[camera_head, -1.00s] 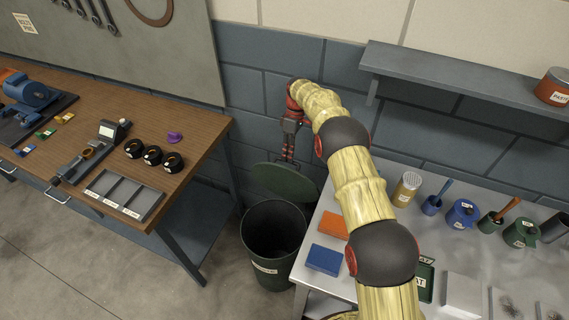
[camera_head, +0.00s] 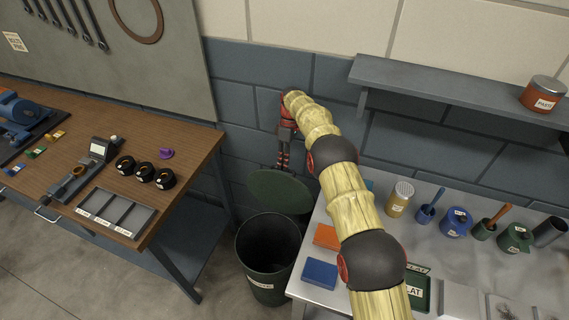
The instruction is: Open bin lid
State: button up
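A dark green round bin (camera_head: 268,262) stands on the floor between the two tables. Its mouth is uncovered and its inside looks dark and empty. The green lid (camera_head: 280,190) stands raised and tilted at the bin's back, near the wall. My gripper (camera_head: 282,162) points down just above the lid's upper edge. Its fingers look close together, but at this size I cannot tell whether they touch the lid or are shut.
A wooden workbench (camera_head: 185,140) with a grey compartment tray (camera_head: 115,212) is on the left. A metal table (camera_head: 318,298) with orange and blue blocks, pots and brushes is on the right. A shelf (camera_head: 450,85) juts from the wall above it.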

jog(key=shift+o, duration=1.3)
jog(key=f, duration=0.2)
jog(key=s+f, duration=0.1)
jog(key=shift+a+g, duration=0.25)
jog(key=shift+g, duration=0.05)
jog(key=shift+o, duration=0.7)
jog(key=shift+w, duration=0.3)
jog(key=shift+o, duration=0.4)
jog(key=shift+s+d+r, duration=0.1)
jog(key=shift+s+r, duration=0.1)
jog(key=shift+r, duration=0.25)
jog(key=shift+w, duration=0.15)
notch_tip(320, 180, up, 10)
jog(key=shift+f, duration=0.2)
